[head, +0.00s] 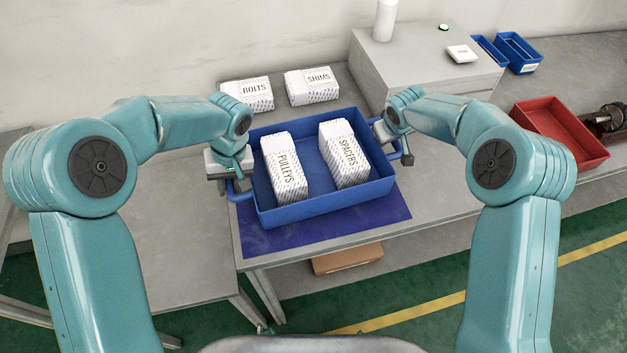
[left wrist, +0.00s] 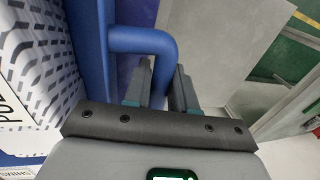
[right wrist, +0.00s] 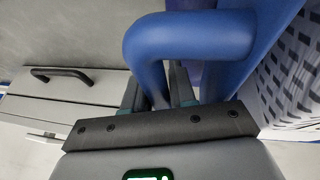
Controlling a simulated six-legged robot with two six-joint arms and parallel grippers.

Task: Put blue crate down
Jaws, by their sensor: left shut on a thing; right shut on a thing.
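The blue crate (head: 325,205) is at the middle of the head view, over a dark blue mat (head: 385,222) on the table. It looks level; I cannot tell whether its base touches the mat. It holds two white boxes, one marked PULLEYS (head: 284,167) and one marked SPACERS (head: 344,155). My left gripper (head: 236,178) is shut on the crate's left handle, a blue bar that shows in the left wrist view (left wrist: 145,40). My right gripper (head: 397,143) is shut on the right handle, which shows in the right wrist view (right wrist: 185,38).
White boxes marked BOLTS (head: 247,95) and SHIMS (head: 312,85) stand behind the crate. A grey cabinet (head: 430,75) is at the back right. A red bin (head: 560,134) and small blue bins (head: 518,52) lie further right. A cardboard box (head: 347,259) is below the table.

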